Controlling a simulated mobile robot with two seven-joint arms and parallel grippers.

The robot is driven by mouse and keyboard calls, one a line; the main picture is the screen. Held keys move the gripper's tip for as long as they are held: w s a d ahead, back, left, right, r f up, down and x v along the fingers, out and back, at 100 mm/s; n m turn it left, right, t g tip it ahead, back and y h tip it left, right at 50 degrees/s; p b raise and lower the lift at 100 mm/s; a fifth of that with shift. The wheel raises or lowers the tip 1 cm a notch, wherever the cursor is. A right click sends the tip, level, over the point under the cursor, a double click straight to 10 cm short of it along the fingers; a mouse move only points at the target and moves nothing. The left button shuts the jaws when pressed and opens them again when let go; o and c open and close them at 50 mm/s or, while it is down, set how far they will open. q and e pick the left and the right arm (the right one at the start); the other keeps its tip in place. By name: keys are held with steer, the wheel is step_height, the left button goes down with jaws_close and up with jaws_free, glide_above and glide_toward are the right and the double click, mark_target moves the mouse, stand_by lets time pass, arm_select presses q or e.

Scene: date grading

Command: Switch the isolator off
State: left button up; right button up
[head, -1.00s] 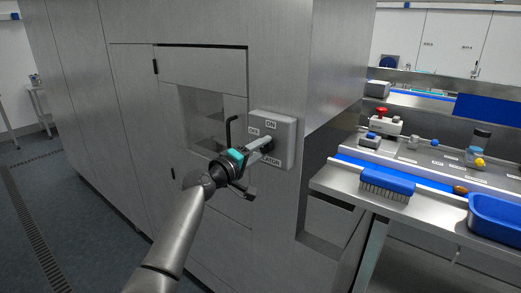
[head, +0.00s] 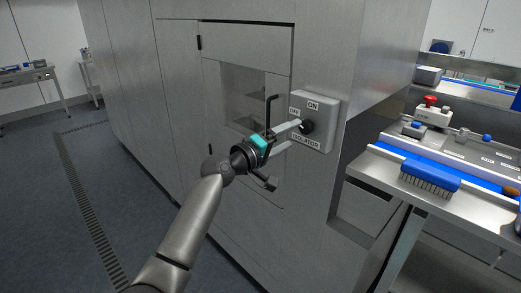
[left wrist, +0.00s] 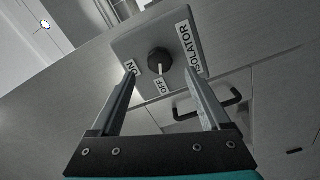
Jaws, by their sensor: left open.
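The isolator (head: 325,105) is a grey box on the steel cabinet, labelled ON, OFF and ISOLATOR. Its round black knob (head: 307,127) is partly behind my fingers in the head view. In the left wrist view the knob (left wrist: 159,60) shows clearly, with its white mark pointing toward the OFF label. My left gripper (head: 294,135) is open in front of the box. In the left wrist view its fingertips (left wrist: 160,70) lie either side of the knob with gaps, and are not closed on it. My right gripper is not in view.
A black hooked handle (head: 269,111) stands out from the cabinet close to my left gripper. At right, a steel bench (head: 385,172) holds a blue brush (head: 430,178) and a box with a red button (head: 431,112). Open floor lies at left.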

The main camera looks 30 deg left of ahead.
arm_select(q)
steer(key=b+v, duration=0.1)
steer(key=v, duration=0.9)
step_height(320, 180, down, 28)
steer(key=s+a+g+y+b, duration=0.1)
steer(key=a+g+y+b, duration=0.1)
steer(key=g+y+b, duration=0.25)
steer(key=s+f+m+g+b, duration=0.1)
steer(key=s+f+b, duration=0.15)
steer(key=f, duration=0.55)
steer(key=s+d+f+m+g+b, duration=0.1)
steer(key=s+f, duration=0.3)
steer(key=f, duration=0.3)
steer(key=s+f+m+g+b, duration=0.15)
steer(key=s+f, duration=0.25)
steer(key=f, duration=0.4)
steer(key=s+d+f+m+g+y+b, duration=0.2)
steer(key=s+d+f+m+g+b, duration=0.15)
steer(key=s+f, duration=1.4)
steer(key=s+d+f+m+g+b, duration=0.1)
steer(key=s+d+f+m+g, duration=0.1)
steer(key=s, duration=0.7)
steer(key=s+d+f+m+g+b, duration=0.1)
steer(key=s+f+m+g+b, duration=0.1)
steer(key=s+f, duration=0.5)
steer(key=s+m, duration=0.1)
steer(key=s, duration=0.2)
steer(key=shift+s+d+f+m+b, duration=0.15)
steer(key=shift+d+f+m+b, duration=0.15)
steer(key=shift+d+m, duration=0.1)
